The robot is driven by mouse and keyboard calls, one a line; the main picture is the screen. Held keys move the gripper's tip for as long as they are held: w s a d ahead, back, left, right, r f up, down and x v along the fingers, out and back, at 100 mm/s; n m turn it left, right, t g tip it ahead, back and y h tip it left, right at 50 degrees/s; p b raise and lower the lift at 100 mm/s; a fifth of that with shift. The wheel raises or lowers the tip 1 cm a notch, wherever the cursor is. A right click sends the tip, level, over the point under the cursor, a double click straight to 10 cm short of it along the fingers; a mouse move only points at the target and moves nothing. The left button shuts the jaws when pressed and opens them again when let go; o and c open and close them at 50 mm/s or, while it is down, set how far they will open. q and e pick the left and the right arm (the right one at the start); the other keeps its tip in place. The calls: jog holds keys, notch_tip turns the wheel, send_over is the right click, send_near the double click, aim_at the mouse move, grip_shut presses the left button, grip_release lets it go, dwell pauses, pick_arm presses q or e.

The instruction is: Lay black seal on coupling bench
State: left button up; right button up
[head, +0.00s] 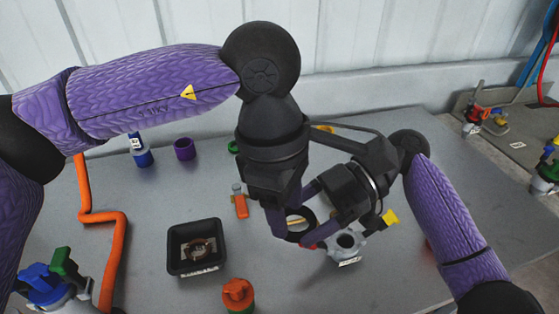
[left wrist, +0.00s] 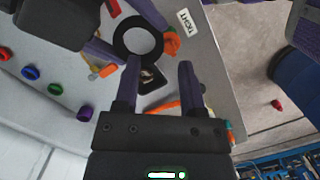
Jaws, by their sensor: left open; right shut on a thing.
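The black seal is a dark ring (head: 300,237) above the bench (head: 150,205) near the middle of the head view. It also shows in the left wrist view (left wrist: 119,36) as a ring with a pale hole. My right gripper (head: 316,215) reaches in from the right and is shut on the seal, holding it clear of the bench. My left gripper (left wrist: 160,68) is open and empty, its fingers pointing towards the seal's near edge. In the head view my left gripper (head: 288,215) partly covers the seal and overlaps the right one, so the exact gap is unclear.
A black square tray (head: 174,250) holding a bronze-coloured ring stands left of centre. A grey fitting (head: 345,249) lies below my right gripper.

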aim_at(291, 234)
pick_arm(q)
jog(key=f, duration=0.3)
jog(key=shift+s+d+f, duration=0.1)
jog(key=shift+d+f, duration=0.1)
grip_shut()
pick_arm(e)
jog(key=o, duration=1.2)
jog(key=shift+d, duration=0.1)
